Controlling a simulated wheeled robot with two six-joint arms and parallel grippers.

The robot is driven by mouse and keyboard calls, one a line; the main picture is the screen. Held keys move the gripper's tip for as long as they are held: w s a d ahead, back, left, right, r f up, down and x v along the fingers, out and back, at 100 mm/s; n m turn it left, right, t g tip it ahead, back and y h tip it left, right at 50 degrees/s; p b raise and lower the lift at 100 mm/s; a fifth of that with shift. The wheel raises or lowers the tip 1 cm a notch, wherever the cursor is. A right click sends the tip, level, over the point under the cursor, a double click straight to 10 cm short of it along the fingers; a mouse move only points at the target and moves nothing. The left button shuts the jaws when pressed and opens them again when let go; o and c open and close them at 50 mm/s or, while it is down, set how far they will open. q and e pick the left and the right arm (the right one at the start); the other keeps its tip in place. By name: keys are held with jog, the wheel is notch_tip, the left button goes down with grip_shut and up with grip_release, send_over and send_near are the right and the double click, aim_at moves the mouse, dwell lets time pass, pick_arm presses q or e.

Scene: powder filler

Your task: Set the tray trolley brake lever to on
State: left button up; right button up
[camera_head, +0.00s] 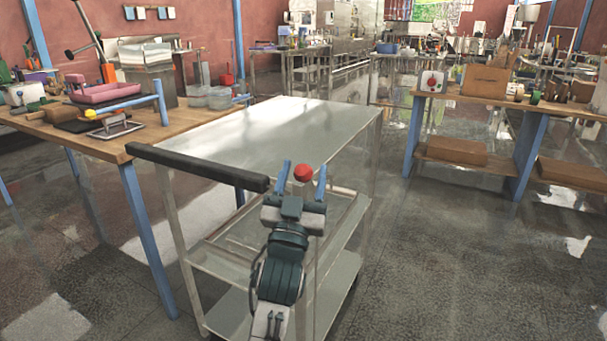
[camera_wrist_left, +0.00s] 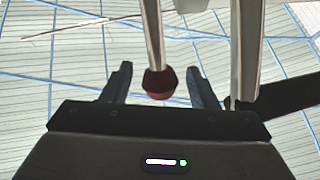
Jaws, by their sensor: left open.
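The tray trolley (camera_head: 300,113) is a grey metal cart with a bare top and lower shelves, standing in the middle of the head view. Its brake lever ends in a red ball knob (camera_head: 303,173) at the near right side of the trolley. In the left wrist view the knob (camera_wrist_left: 158,83) sits at the end of a metal rod (camera_wrist_left: 154,40). My left gripper (camera_head: 302,180) is open, with its two blue fingers on either side of the knob. In the left wrist view the fingers (camera_wrist_left: 158,85) stand apart from the knob, with gaps on both sides. My right gripper is not in view.
A black handle bar (camera_head: 195,166) runs along the trolley's near edge, left of my gripper. A wooden workbench (camera_head: 90,143) with a pink tray (camera_head: 105,93) stands at the left. Another bench (camera_head: 500,108) stands at the right. The floor right of the trolley is clear.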

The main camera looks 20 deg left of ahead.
pick_arm(q)
jog(key=v, duration=1)
jog(key=shift+s, duration=0.15)
